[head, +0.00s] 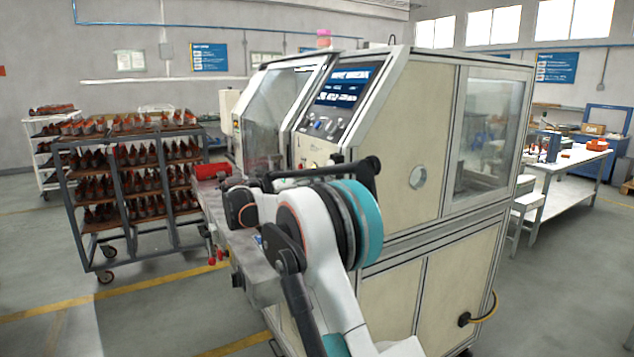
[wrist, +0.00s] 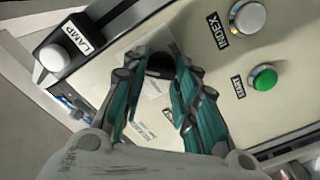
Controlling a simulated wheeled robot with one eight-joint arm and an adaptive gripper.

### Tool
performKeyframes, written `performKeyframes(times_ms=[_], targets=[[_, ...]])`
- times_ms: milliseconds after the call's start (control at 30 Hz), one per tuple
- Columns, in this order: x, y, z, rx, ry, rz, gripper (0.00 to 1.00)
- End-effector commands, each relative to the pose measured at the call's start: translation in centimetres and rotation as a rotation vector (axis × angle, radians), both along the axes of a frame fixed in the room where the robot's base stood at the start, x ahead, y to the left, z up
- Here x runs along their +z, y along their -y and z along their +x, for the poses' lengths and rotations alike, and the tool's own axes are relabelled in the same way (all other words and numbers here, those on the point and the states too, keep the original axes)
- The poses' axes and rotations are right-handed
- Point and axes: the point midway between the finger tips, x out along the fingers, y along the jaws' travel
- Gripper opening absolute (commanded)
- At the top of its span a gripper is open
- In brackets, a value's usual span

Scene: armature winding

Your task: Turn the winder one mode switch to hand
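The winder (head: 395,140) is a cream cabinet with a screen and controls in the head view. In the wrist view, a black round knob (wrist: 160,66) sits on its cream panel, partly hidden by my fingers; its label cannot be read, so I cannot confirm which switch it is. My gripper (wrist: 158,78) has its teal fingers apart, one on each side of the knob. A gap shows on the left side; contact on the right is unclear. In the head view my arm hides my gripper and the lower panel.
Near the knob are a white LAMP button (wrist: 54,57), a silver INDEX button (wrist: 248,17) and a green START button (wrist: 264,78). A rack of parts (head: 130,190) stands left of the winder. A workbench (head: 575,160) stands at right.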

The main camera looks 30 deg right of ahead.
Motion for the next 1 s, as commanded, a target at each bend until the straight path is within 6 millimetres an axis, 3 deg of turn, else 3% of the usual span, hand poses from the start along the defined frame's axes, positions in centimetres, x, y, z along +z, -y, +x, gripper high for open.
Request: performKeyframes(times_ms=[67,533,1000], targets=[[-0.01,-0.01,0.01,0.000,0.000,0.000,0.02],[0.09,-0.02,0.05,0.000,-0.072,-0.002,0.02],[-0.01,-0.05,0.17,0.001,-0.460,-0.015,0.02]])
